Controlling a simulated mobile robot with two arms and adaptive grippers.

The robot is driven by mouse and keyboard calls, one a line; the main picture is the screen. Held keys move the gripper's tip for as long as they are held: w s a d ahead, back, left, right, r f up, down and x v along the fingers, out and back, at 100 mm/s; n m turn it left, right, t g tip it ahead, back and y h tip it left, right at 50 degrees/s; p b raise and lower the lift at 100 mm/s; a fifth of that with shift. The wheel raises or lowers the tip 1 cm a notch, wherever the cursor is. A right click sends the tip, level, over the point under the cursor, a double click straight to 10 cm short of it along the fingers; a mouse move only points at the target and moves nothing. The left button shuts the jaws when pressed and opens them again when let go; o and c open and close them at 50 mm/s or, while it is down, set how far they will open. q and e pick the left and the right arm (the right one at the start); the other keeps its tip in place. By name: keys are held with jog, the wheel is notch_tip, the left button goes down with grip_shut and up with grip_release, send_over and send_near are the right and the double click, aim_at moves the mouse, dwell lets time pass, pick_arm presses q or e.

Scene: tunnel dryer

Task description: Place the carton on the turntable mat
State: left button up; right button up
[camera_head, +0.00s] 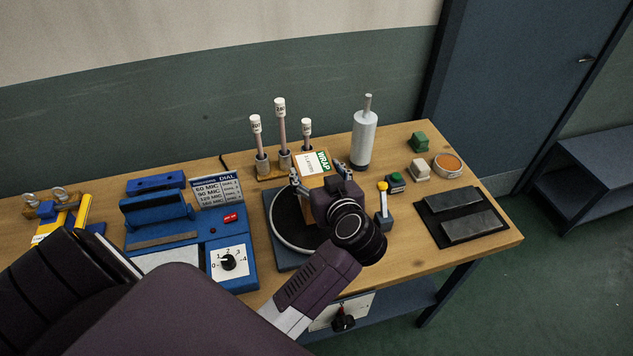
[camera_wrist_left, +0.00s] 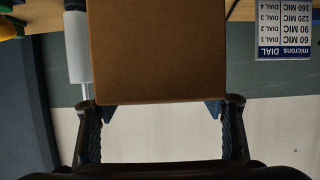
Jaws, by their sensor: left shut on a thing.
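The carton (camera_head: 313,167) is a brown box with a white and green "WRAP" label on top. It fills the upper middle of the left wrist view (camera_wrist_left: 155,50). My left gripper (camera_head: 320,178) is shut on the carton, with a finger on each side; the fingers also show in the left wrist view (camera_wrist_left: 160,110). The turntable mat (camera_head: 299,233) is dark with a pale ring, on a square base. The carton is over its right back part. My wrist hides the carton's lower part, so I cannot tell whether it touches the mat. My right gripper is not in view.
A blue sealer with a dial (camera_head: 228,262) stands left of the turntable. White-capped posts (camera_head: 282,130) and a grey cylinder (camera_head: 363,140) stand behind. A small yellow-knobbed lever (camera_head: 383,210) and a black pad (camera_head: 435,217) are to the right.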

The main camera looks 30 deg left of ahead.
pick_arm(q)
jog(key=shift+f, duration=1.75)
jog(key=o, duration=2.1)
jog(key=shift+s+f, duration=0.1)
jog(key=shift+f, duration=0.1)
jog(key=shift+c, duration=0.2)
jog(key=shift+d+r, duration=0.1)
jog(key=shift+r, duration=0.15)
jog(key=p+v, duration=0.8)
jog(key=v, duration=0.3)
jog(key=shift+s+d, duration=0.3)
